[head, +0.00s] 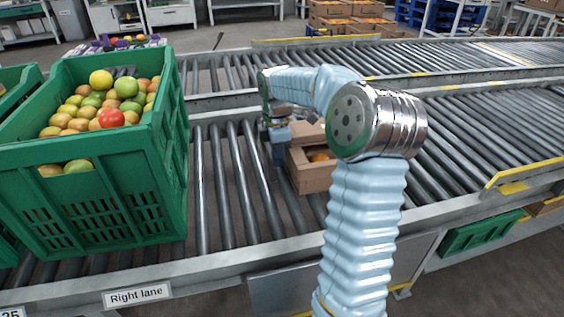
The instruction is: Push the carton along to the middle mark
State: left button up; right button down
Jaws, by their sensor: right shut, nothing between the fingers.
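The brown carton (311,179) sits on the rollers of the near lane, right of the big green crate. An orange fruit shows inside it, and my right arm hides its right part. My right gripper (279,155) is shut and empty, pointing down at the carton's left side. I cannot tell whether it touches the carton. No mark that is clearly the middle mark shows; yellow strips lie on the far rail (316,40) and on the near rail at right (525,177). My left gripper is out of view.
The near rail carries a "Right lane" sign (137,295). Bare rollers (478,135) lie right of my arm. A second roller lane (425,57) runs behind.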

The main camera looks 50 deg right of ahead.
jog(key=shift+s+d, duration=0.25)
jog(key=shift+d, duration=0.15)
jog(key=shift+s+d+p, duration=0.5)
jog(key=shift+s+d, duration=0.55)
jog(key=shift+d, duration=0.65)
jog(key=shift+s+d+p, duration=0.5)
jog(key=shift+s+d, duration=0.5)
jog(key=shift+d, duration=0.7)
jog(key=shift+s+d+p, duration=0.5)
jog(key=shift+s+d, duration=0.55)
jog(key=shift+d, duration=0.65)
jog(key=shift+s+d+r+p, duration=0.1)
jog(key=shift+s+d+p, duration=0.7)
jog(key=shift+d, duration=0.65)
jog(key=shift+s+d+f+p, duration=0.1)
jog(key=shift+s+d+p, duration=0.45)
jog(key=shift+s+d, duration=0.7)
jog(key=shift+s+d+r+p, duration=0.1)
jog(key=shift+s+d+p, duration=0.55)
jog(key=shift+d, duration=1.05)
jog(key=shift+s+d, duration=0.45)
jog(key=shift+d, duration=0.3)
jog(key=shift+p, duration=0.3)
